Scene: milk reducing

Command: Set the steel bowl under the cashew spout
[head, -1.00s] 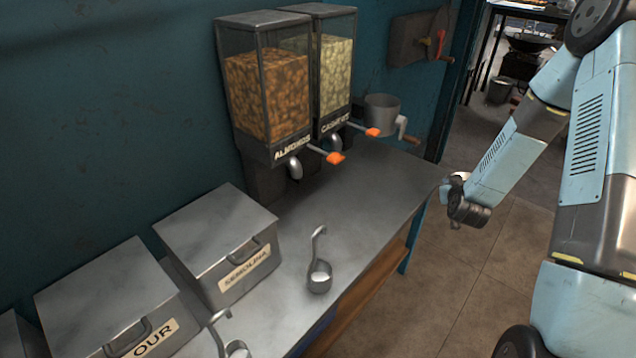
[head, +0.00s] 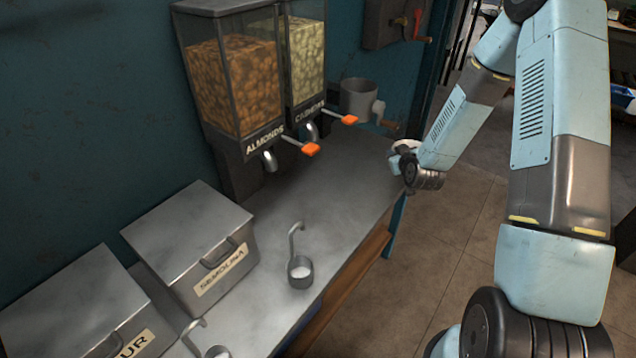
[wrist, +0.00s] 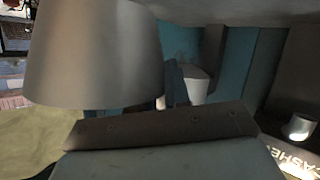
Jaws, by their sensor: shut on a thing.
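My gripper (head: 408,165) is at the far right end of the steel counter, beside its right edge. It is shut on the steel bowl (head: 404,147), of which only a small pale part shows in the head view. In the wrist view the bowl (wrist: 95,55) is a large smooth grey tapered shape at upper left, against the jaw (wrist: 160,130). The cashew dispenser (head: 307,60) stands at the back wall, its metal spout (head: 312,131) to the left of my gripper. In the wrist view the spout (wrist: 298,127) shows at the right edge, apart from the bowl.
The almond dispenser (head: 240,85) adjoins the cashew one on the left. Orange lever tips (head: 350,119) stick out from both. A grey crank pot (head: 358,98) is behind the gripper. The counter (head: 340,195) before the spouts is clear.

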